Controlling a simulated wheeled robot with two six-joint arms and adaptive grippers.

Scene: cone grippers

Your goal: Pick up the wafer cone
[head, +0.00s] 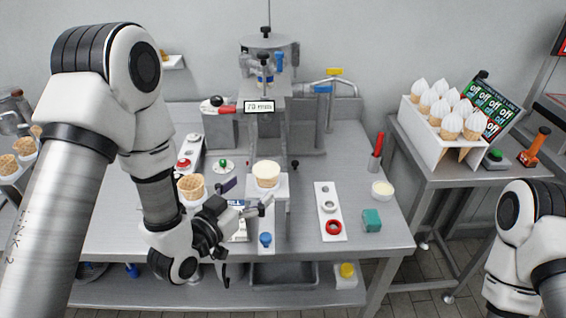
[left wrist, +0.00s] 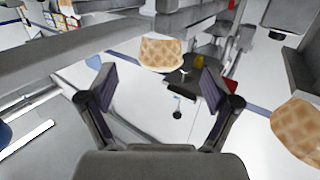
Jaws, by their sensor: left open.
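A wafer cone (head: 191,188) stands in the worktop's left half, left of my left gripper (head: 247,197). A second cone (head: 266,183) with a pale top is at the white stand below the machine, just beyond the gripper's fingers. My left gripper is open and empty, its fingers spread. In the left wrist view, a waffle-patterned cone (left wrist: 162,54) shows beyond the gap between the fingers (left wrist: 158,88), apart from both. Another cone (left wrist: 298,130) is cut off at the right edge. I cannot tell for sure which cone is which between views. My right gripper is out of view.
The metal dispensing machine (head: 265,85) rises behind the stand. A white holder (head: 329,209) with rings, a teal block (head: 371,220) and a small bowl (head: 382,189) are to the right. A rack (head: 437,132) of filled cones stands on the right table. More cones (head: 9,165) are far left.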

